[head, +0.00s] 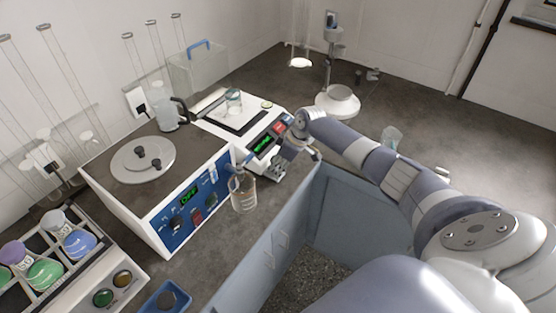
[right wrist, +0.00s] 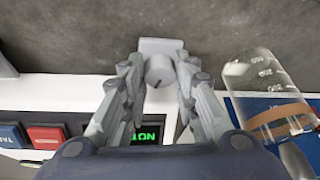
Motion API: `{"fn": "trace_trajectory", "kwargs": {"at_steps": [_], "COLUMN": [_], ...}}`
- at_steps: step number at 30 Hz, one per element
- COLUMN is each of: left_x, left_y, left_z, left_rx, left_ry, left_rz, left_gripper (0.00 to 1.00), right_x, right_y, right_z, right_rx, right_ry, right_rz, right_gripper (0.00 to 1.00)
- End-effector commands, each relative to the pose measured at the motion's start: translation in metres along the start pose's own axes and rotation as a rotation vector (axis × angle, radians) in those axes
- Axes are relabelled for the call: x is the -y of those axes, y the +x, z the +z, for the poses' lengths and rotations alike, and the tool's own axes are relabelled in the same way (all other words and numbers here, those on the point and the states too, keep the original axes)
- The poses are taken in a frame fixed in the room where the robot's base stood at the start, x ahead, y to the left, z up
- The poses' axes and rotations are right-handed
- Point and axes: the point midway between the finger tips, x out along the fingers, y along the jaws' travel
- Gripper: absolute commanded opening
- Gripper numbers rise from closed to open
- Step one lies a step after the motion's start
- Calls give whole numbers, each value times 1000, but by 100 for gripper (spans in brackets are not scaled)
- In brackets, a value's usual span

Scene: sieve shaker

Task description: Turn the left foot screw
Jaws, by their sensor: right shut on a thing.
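In the right wrist view, a grey round knob with a dark slot, the foot screw (right wrist: 160,71), shows at the balance's edge. My right gripper (head: 273,171) is at the front of the balance. In the right wrist view its two fingers stand on either side of the screw and are shut on it. In the head view the gripper hides the screw. My left gripper is not in view.
A white stand (head: 337,105) is behind. A blue-grey cabinet (head: 262,255) is below.

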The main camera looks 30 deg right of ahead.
Motion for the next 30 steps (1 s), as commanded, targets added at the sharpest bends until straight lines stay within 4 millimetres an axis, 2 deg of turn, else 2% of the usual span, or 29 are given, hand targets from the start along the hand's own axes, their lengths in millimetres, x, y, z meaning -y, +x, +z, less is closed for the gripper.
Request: {"fn": "trace_trajectory", "kwargs": {"at_steps": [1,9,28,29,30], "left_x": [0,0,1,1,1], "left_y": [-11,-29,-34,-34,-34], "left_z": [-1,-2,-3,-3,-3], "left_rx": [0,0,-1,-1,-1], "left_ry": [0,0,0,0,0], "left_rz": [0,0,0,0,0], "left_gripper": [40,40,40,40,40], "right_x": [2,2,1,1,1], "right_y": [-5,-3,0,0,0], "right_z": [-2,-2,-1,-1,-1], "right_rx": [-1,-6,-10,-10,-10], "right_ry": [30,162,220,220,220], "right_rz": [10,66,91,91,91], "right_gripper": [4,4,4,30,36]}}
